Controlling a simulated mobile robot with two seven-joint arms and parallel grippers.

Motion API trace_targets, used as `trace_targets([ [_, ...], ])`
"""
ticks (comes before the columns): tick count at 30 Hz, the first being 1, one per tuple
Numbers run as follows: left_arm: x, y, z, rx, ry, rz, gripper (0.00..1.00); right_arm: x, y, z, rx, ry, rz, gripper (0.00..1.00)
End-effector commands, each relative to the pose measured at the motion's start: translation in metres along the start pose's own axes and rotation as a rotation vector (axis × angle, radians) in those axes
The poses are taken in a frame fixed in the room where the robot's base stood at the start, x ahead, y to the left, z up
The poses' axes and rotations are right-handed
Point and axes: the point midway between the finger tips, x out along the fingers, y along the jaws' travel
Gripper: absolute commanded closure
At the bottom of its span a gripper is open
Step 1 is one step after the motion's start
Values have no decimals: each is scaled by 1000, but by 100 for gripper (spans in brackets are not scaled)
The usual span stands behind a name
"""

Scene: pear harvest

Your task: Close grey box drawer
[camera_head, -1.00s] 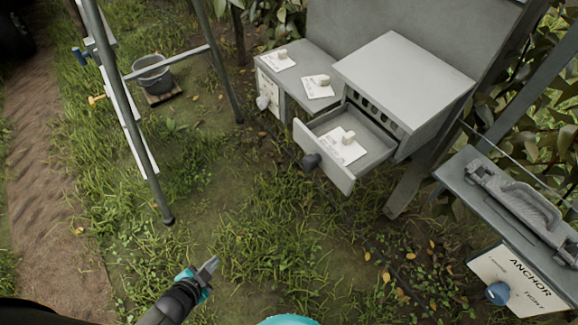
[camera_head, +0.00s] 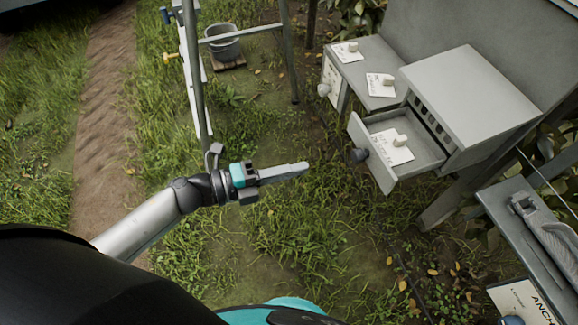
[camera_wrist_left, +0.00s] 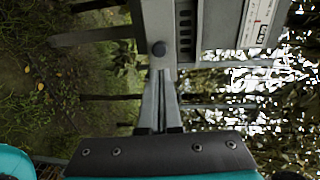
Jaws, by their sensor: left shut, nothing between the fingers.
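The grey box (camera_head: 470,92) stands at the right in the head view, with a row of dark slots on its front. Its drawer (camera_head: 376,165) is pulled out towards the left. The drawer has a dark round knob (camera_head: 358,155), and a white card (camera_head: 392,150) with a small pale block lies inside. My left gripper (camera_head: 305,167) is shut and empty, apart from the knob and to its left, pointing towards the drawer. In the left wrist view the knob (camera_wrist_left: 159,48) shows just beyond the shut fingers (camera_wrist_left: 161,85). My right gripper is not in view.
A lower grey cabinet (camera_head: 362,52) with cards and a pale knob (camera_head: 323,89) adjoins the box. A tripod's legs (camera_head: 288,60) and a bucket (camera_head: 222,46) stand behind. A grey stand (camera_head: 505,205) with a sign is at lower right. Grass lies open before the drawer.

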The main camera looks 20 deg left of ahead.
Motion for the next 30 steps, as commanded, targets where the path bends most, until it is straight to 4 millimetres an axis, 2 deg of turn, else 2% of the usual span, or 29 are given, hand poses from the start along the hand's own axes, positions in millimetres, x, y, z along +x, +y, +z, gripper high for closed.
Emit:
trace_targets([
  [1,12,-2,1,-1,0,-5,100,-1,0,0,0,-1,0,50],
  [9,66,-1,1,-2,-2,-3,100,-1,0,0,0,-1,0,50],
  [15,94,0,1,-4,-2,-1,100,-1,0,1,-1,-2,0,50],
  [21,103,0,0,-4,-2,1,100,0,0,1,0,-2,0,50],
  [30,103,0,0,-4,-2,1,100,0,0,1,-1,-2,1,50],
])
